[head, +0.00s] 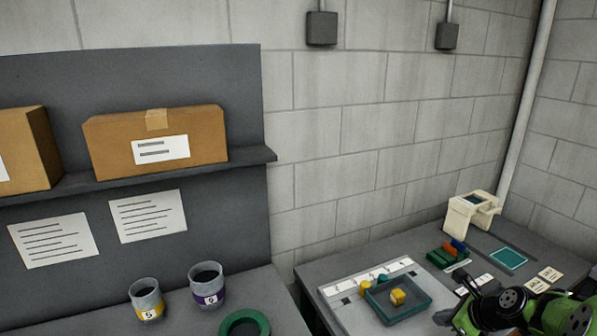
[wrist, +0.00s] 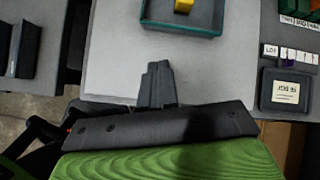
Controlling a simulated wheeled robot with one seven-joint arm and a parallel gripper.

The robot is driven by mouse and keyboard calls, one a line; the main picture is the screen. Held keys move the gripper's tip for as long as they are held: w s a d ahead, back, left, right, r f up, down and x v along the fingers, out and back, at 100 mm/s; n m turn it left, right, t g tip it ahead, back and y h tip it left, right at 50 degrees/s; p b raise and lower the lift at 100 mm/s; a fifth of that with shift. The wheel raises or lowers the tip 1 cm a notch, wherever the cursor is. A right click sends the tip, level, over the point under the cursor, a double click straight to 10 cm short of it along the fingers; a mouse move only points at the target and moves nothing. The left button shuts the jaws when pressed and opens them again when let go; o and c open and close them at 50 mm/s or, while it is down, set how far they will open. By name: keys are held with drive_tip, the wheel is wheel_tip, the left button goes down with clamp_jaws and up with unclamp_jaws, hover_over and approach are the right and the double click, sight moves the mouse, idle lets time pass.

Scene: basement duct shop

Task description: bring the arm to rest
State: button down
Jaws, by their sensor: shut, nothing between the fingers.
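In the wrist view my gripper (wrist: 157,72) has its dark grey fingers pressed together, with nothing between them. The fingers point over a pale board on the bench, short of a teal-rimmed tray (wrist: 180,28) with a yellow piece (wrist: 184,5) in it. In the head view my green and black arm shows at the lower right corner, cut off by the frame edge, low over the bench. My fingertips cannot be made out clearly there.
In the head view the tray (head: 420,310) holds a yellow piece (head: 397,297). Two labelled cups (head: 147,300) (head: 206,286) and a green ring (head: 245,322) are on the left bench. A gap separates the benches.

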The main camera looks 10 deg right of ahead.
drive_tip(key=s+a+r+n+g+h, duration=0.1)
drive_tip(key=s+a+r+n, duration=0.4)
drive_tip(key=a+n, duration=0.4)
drive_tip(key=s+a+r+n+g+h, duration=0.1)
drive_tip(key=s+a+r+n+g, duration=0.15)
drive_tip(key=a+r+n, duration=0.65)
drive_tip(key=s+a+n, duration=0.4)
drive_tip(key=s+n, duration=0.1)
drive_tip(key=s, duration=0.3)
drive_tip(key=s+a+n+t, duration=0.1)
drive_tip(key=s+a+n, duration=0.2)
drive_tip(key=s+n, duration=0.3)
drive_tip(key=s, duration=0.3)
drive_tip(key=shift+s+a+r+h, duration=0.15)
drive_tip(key=shift+a+r+h, duration=0.15)
drive_tip(key=shift+a, duration=0.1)
drive_tip(key=shift+t, duration=0.25)
